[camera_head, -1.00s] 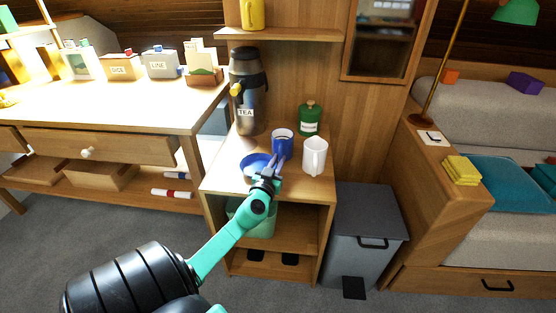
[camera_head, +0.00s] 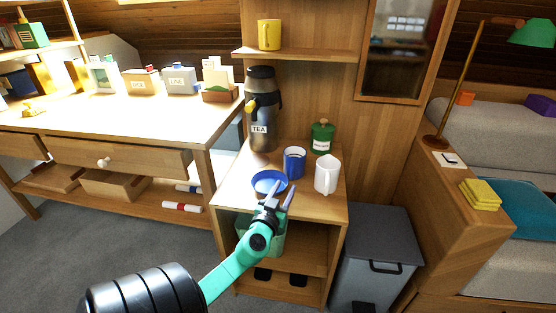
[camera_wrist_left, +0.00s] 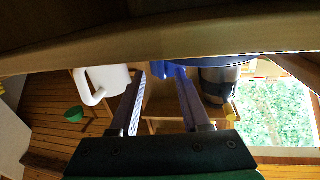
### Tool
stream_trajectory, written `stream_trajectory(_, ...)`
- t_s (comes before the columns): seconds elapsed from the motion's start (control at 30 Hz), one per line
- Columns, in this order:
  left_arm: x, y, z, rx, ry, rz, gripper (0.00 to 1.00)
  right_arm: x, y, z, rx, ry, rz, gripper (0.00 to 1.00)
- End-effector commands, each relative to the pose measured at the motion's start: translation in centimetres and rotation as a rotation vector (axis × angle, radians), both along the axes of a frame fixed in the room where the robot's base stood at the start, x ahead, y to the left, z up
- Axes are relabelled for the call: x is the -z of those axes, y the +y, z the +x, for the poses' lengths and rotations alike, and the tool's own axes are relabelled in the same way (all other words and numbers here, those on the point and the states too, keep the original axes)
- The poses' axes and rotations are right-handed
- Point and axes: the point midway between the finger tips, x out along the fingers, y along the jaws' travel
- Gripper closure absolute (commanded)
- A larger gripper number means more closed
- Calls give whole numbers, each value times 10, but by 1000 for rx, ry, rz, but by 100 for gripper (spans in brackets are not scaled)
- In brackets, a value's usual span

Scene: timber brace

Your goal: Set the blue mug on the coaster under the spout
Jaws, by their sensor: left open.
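The blue mug (camera_head: 294,163) stands upright on the small cabinet's top. A round blue dish-like disc (camera_head: 269,182), perhaps the coaster, lies to its left. A dark tea urn (camera_head: 262,125) with a yellow spout (camera_head: 250,105) stands behind them. My left gripper (camera_head: 279,191) is open and empty at the cabinet's front edge, in front of the disc and mug. In the left wrist view my fingers (camera_wrist_left: 160,74) are apart, with blue surfaces (camera_wrist_left: 215,63) beyond; I cannot tell mug from disc there. My right gripper is out of view.
A white jug (camera_head: 327,175) stands close to the mug's right. A green canister (camera_head: 322,137) is behind it. The cabinet top's edge (camera_head: 315,208) lies by my gripper. A shelf with a yellow mug (camera_head: 269,35) is above. A grey bin (camera_head: 376,250) stands right.

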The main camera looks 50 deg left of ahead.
Motion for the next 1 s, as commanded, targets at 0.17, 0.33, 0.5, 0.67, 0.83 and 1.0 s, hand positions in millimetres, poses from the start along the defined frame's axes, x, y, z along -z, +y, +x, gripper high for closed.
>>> stream_trajectory(0.17, 5, -18, -39, -1, 1, -2, 53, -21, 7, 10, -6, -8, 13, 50)
stream_trajectory(0.33, 2, -28, -57, -1, 0, 0, 48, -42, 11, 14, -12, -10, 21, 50)
stream_trajectory(0.5, -16, -40, -76, 5, 1, 13, 48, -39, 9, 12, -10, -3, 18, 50)
stream_trajectory(0.67, -22, -39, -72, -2, -3, 0, 48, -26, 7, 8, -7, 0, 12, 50)
stream_trajectory(0.83, -24, -18, -32, -3, -6, 5, 48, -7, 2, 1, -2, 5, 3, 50)
stream_trajectory(1.0, -20, -3, -3, -4, -3, 1, 48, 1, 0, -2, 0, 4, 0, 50)
